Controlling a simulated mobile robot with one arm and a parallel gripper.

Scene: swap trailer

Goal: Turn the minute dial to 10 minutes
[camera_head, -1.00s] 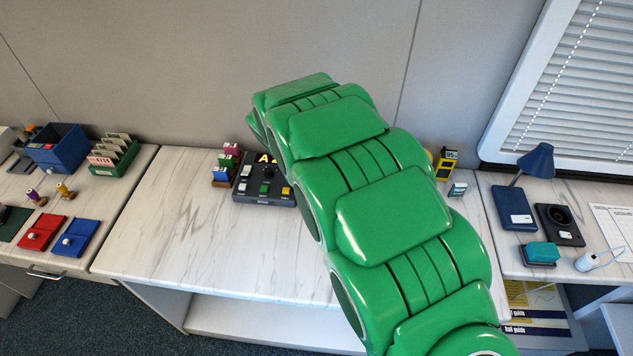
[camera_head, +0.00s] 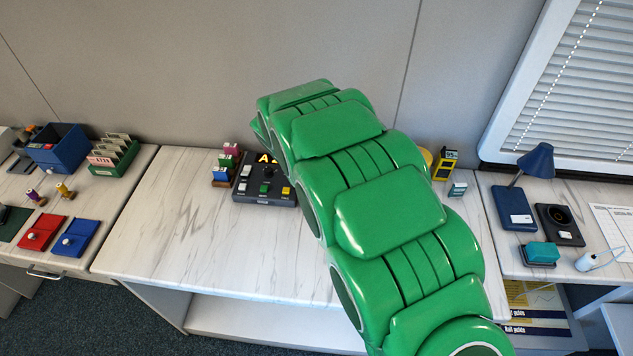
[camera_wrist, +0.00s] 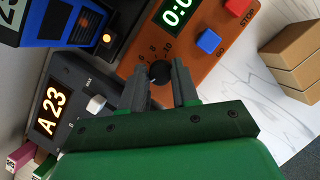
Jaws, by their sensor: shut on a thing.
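An orange timer box (camera_wrist: 204,65) shows in the wrist view, with a green-lit display (camera_wrist: 177,12) reading "0:0" before it is cut off at the top edge. In the head view my green arm hides the timer and the gripper.
A blue button (camera_wrist: 209,41) and a red button (camera_wrist: 238,6) are on the timer. A dark panel reading "A 23" (camera_wrist: 47,112) with a white knob stands beside it, also visible in the head view (camera_head: 262,189). Brown boxes (camera_wrist: 296,58) are at right. The front worktop (camera_head: 215,245) is clear.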

